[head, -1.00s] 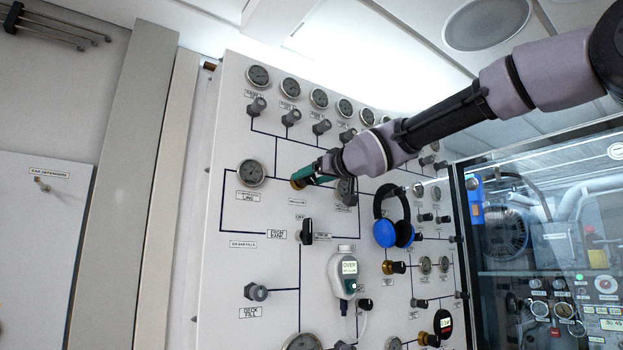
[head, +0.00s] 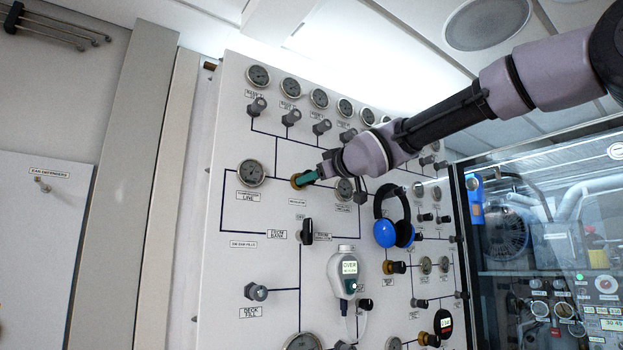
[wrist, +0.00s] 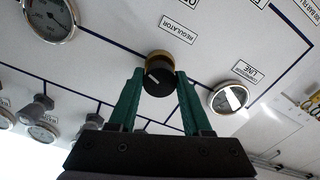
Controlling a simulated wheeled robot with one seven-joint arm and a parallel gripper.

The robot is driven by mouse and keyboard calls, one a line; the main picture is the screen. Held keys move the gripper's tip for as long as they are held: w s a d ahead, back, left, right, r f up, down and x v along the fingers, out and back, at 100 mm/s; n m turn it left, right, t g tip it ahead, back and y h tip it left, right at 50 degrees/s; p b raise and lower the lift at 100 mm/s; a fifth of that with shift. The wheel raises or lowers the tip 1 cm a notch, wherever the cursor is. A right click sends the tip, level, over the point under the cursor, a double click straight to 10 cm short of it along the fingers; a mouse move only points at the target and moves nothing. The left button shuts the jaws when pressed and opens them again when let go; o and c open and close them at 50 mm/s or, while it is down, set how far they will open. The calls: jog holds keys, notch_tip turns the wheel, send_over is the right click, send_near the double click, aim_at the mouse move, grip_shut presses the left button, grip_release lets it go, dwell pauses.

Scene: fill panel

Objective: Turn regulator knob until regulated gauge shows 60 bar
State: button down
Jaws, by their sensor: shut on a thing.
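The regulator knob is black with a brass collar (wrist: 158,58) and a white mark on its face. In the head view my gripper (head: 304,180) reaches the knob from the right. The gauge on the regulator's outlet side (wrist: 48,16) shows at the upper left of the wrist view, cut by the edge. In the head view this gauge (head: 344,190) is just right of my fingers. Its reading is too small to tell.
The compressor line gauge (head: 251,173) is left of the knob. Blue ear defenders (head: 394,217) hang to the right, below my arm. A black selector handle (head: 307,230) and a handheld meter (head: 344,272) are below. A glazed cabinet (head: 545,240) stands at the right.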

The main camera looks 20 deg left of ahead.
jog(key=shift+c, duration=1.9)
grip_release()
jog(key=v, duration=1.1)
jog(key=shift+w, duration=0.1)
